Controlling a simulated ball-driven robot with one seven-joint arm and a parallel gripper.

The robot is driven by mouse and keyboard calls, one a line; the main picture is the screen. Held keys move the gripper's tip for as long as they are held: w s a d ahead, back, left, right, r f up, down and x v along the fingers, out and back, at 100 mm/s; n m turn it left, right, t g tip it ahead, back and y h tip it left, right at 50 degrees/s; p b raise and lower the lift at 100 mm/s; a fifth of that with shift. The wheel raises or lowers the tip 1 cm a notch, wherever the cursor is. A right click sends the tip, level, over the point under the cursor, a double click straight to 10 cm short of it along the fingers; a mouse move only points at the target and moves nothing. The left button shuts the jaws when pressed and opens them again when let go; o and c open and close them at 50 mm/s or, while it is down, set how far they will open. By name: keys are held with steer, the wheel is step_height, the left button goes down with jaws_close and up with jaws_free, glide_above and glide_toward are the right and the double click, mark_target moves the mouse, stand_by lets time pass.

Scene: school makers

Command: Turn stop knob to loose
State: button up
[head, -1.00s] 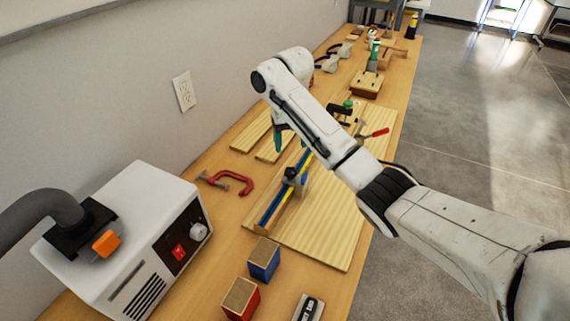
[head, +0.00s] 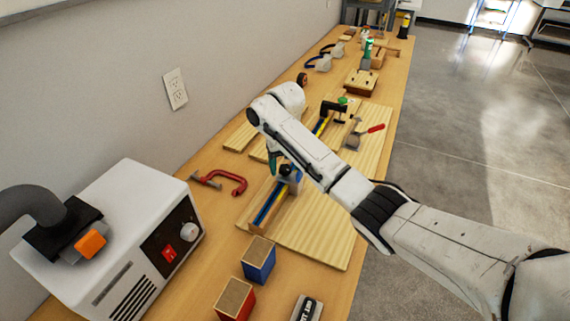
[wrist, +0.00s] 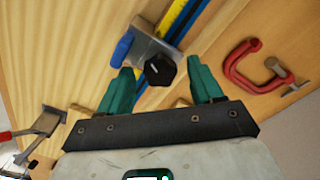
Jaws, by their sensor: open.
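The stop knob (wrist: 160,70) is black and faceted with a white mark on its top, in the middle of the wrist view. It sits on a grey metal stop block (wrist: 150,45) with a blue part (wrist: 122,50) at its left. The block straddles a rail with blue and yellow strips (wrist: 177,20). My gripper (wrist: 160,69) is open, with a teal finger on each side of the knob and a visible gap to each. In the head view the gripper (head: 273,161) is just left of the knob, partly hidden by my arm.
A red C-clamp (head: 225,183) lies left of the rail. A wooden board (head: 325,235) lies under and right of it. Blue (head: 259,260) and red (head: 234,299) blocks stand in front. A white machine (head: 120,240) stands at the left. A red-handled tool (head: 370,130) lies beyond.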

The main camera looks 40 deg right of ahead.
steer(key=shift+c, duration=0.2)
steer(key=c, duration=1)
